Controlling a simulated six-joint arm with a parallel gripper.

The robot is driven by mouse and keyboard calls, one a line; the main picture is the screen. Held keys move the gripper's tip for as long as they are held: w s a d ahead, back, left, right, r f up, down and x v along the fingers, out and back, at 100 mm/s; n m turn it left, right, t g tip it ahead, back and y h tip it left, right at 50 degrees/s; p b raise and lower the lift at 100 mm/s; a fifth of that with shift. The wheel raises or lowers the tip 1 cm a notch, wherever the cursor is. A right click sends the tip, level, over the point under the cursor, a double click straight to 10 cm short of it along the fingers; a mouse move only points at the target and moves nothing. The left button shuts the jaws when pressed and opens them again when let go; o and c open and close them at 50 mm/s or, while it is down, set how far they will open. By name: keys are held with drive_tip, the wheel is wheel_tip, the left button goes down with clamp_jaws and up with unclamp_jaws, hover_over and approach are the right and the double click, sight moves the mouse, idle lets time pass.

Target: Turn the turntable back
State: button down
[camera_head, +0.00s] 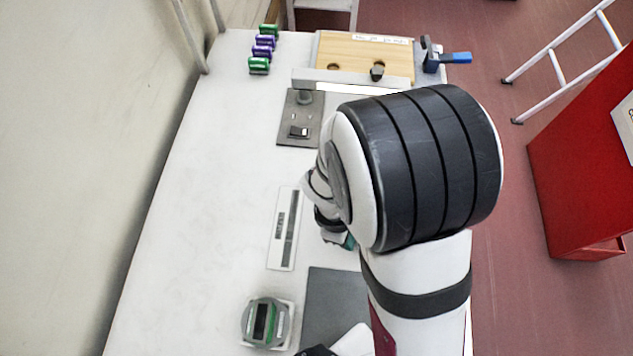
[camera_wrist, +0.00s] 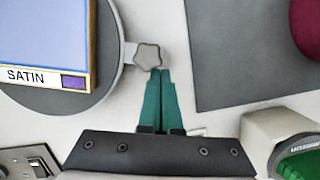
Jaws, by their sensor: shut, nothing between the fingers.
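The turntable is a round grey disc (camera_wrist: 112,62) at the upper left of the wrist view. It carries a blue panel with a wooden frame (camera_wrist: 45,30) and a label reading SATIN. A grey star-shaped knob (camera_wrist: 147,55) sticks out on a light arm from the disc's right edge. My gripper (camera_wrist: 161,71) has its teal fingers shut together and empty, with the tips right at the knob's lower right side; I cannot tell whether they touch it. In the head view my arm hides the turntable and most of my gripper.
A dark mat (camera_wrist: 245,60) lies right of the knob, with a maroon object (camera_wrist: 308,25) on it. A grey and green device (camera_head: 265,322) stands at the front left. A slotted plate (camera_head: 284,228), switch panel (camera_head: 300,120) and wooden board (camera_head: 350,48) stand farther back.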

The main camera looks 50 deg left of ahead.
drive_tip(key=shift+w+d+n, duration=0.2)
drive_tip(key=shift+d+n, duration=0.25)
drive_tip(key=shift+d, duration=0.1)
drive_tip(key=shift+w+d+n, duration=0.2)
drive_tip(key=shift+d+n, duration=0.25)
drive_tip(key=shift+d, duration=0.1)
drive_tip(key=shift+w+d, duration=0.5)
drive_tip(key=shift+d, duration=0.45)
drive_tip(key=s+a, duration=0.2)
drive_tip(key=a, duration=0.1)
drive_tip(key=shift+s, duration=0.35)
drive_tip(key=s+v, duration=0.1)
drive_tip(key=v, duration=0.9)
drive_tip(key=w+d+r+m+g+y, duration=0.1)
drive_tip(key=w+d+r+m, duration=0.2)
drive_tip(key=d+m, duration=0.35)
drive_tip(key=w+d+r+m+g, duration=0.1)
drive_tip(key=w+d+r+m, duration=0.15)
drive_tip(key=d+m, duration=0.35)
drive_tip(key=s+d+r+m+y, duration=0.3)
drive_tip(key=d+m, duration=0.6)
drive_tip(key=m, duration=1)
wheel_tip(320, 180, up, 2)
drive_tip(key=shift+s+r, duration=0.1)
drive_tip(key=shift+s, duration=0.9)
